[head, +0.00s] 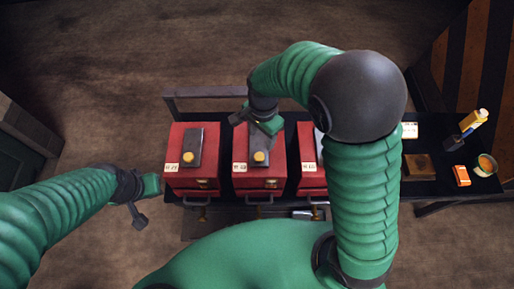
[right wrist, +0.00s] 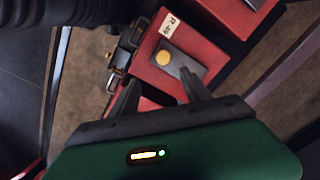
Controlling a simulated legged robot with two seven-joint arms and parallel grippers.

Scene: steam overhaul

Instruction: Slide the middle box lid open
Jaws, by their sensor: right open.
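The middle box (head: 241,180) is red, between two similar red boxes on a dark table. A dark grey lid strip with a yellow knob (head: 258,156) lies on its top, partly hidden by my right gripper. My right gripper (head: 252,119) is over the back end of the middle box, its arm arching in from the right. In the right wrist view, its two dark fingers (right wrist: 160,92) are apart, with a red box, grey strip and yellow knob (right wrist: 163,57) beyond them. I cannot tell whether they touch it. My left gripper (head: 143,197) hangs left of the left box, apart from it.
The left box (head: 182,182) and the right box (head: 308,180) flank the middle one closely. A rail (head: 205,92) runs behind them. To the right lie a brown block (head: 419,167), an orange item (head: 461,175), a bowl (head: 486,165) and a yellow-and-white bottle (head: 474,120).

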